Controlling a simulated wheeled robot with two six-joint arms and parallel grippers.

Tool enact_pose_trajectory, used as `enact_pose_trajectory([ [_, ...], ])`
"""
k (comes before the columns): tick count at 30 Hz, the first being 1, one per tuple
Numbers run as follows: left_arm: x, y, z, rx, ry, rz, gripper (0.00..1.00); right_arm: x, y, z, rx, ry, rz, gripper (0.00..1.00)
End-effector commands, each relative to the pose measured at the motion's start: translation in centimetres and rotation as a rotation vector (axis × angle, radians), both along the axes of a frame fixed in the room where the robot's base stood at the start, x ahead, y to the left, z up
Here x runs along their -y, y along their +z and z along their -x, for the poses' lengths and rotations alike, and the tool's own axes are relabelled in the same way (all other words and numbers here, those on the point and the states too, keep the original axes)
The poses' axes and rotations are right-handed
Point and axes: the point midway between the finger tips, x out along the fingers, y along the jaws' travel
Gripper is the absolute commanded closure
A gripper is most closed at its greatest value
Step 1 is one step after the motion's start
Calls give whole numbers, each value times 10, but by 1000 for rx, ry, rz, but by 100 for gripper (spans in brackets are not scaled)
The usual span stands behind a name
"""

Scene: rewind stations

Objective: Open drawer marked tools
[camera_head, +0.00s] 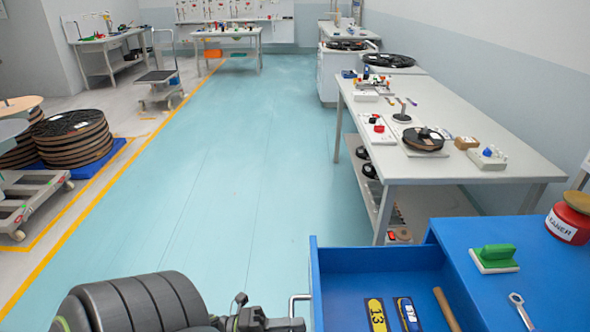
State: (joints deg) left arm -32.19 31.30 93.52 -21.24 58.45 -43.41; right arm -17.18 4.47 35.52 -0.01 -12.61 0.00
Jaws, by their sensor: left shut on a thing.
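A blue drawer (383,258) stands open at the bottom right, pulled out to the left from a blue cabinet (535,262). No drawer marking can be read from here. My right gripper is out of view.
On the cabinet top are a green-handled block (494,258), a wrench (521,311) and a red container (570,219). A grey worktable (500,130) with spools stands behind. The blue-green floor (215,190) to the left is clear.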

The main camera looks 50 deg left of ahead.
Motion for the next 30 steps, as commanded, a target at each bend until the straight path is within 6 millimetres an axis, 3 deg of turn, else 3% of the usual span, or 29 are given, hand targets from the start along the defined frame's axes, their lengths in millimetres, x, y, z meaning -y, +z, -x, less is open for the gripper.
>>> enact_pose_trajectory([
  [3,0,-1,0,-3,1,-2,100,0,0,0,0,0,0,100],
  [4,0,-1,0,-3,1,-2,86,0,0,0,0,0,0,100],
  [8,0,-1,0,-2,1,-2,70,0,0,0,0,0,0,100],
  [23,-2,-2,2,-2,1,0,70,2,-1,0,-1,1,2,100],
  [30,-25,-12,32,-8,-1,-3,70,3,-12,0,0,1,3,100],
])
